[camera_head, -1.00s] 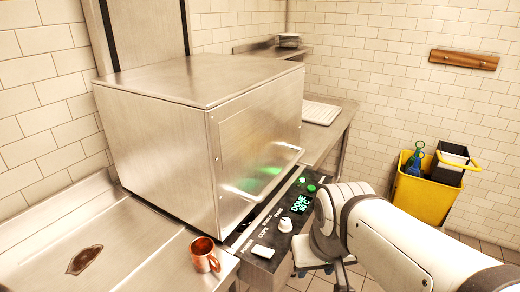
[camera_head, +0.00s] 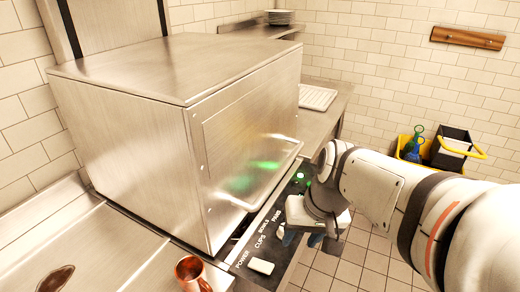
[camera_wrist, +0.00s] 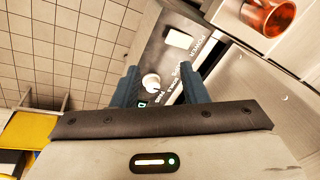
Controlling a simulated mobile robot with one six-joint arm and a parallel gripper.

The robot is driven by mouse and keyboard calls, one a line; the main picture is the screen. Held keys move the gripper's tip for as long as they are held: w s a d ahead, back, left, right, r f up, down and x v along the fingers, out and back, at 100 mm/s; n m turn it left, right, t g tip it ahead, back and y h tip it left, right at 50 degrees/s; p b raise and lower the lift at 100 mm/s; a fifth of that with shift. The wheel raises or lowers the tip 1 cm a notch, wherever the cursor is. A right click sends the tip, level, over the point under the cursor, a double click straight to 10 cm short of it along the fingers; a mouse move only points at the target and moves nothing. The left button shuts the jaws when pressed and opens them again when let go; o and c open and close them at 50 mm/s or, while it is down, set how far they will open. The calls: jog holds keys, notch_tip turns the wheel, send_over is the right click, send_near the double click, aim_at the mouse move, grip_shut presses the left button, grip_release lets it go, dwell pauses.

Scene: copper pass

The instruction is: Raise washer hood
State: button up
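The washer hood (camera_head: 145,140) is a large brushed-steel box, lowered onto the counter in the head view. Its front has a raised panel (camera_head: 245,135) with a bent lip along the bottom. In the wrist view, hood steel (camera_wrist: 265,95) fills the right side. My gripper (camera_head: 300,238) is in front of the hood, low over the control strip, partly hidden by my wrist. In the wrist view my gripper (camera_wrist: 160,82) has its two blue-grey fingers apart with nothing gripped. A white dial (camera_wrist: 151,82) shows between them; I cannot tell how far below it is.
The black control strip (camera_head: 252,248) carries a white power switch (camera_head: 261,266). A copper mug (camera_head: 191,272) stands near the hood's front left corner. A tray (camera_head: 316,97) lies on the right counter. A yellow mop bucket (camera_head: 410,150) stands beyond my arm.

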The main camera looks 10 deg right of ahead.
jog(key=w+a+f+m+y+b, duration=0.2)
jog(key=w+f+y+b, duration=0.15)
jog(key=w, duration=0.25)
jog(key=m+t+y+b, duration=0.4)
jog(key=t+y+b, duration=0.1)
jog(key=t+y, duration=0.2)
send_near(284, 173)
jog(key=x, duration=1.1)
jog(key=shift+w+f, duration=0.15)
jog(key=shift+w, duration=0.05)
jog(key=shift+c, duration=0.4)
grip_shut()
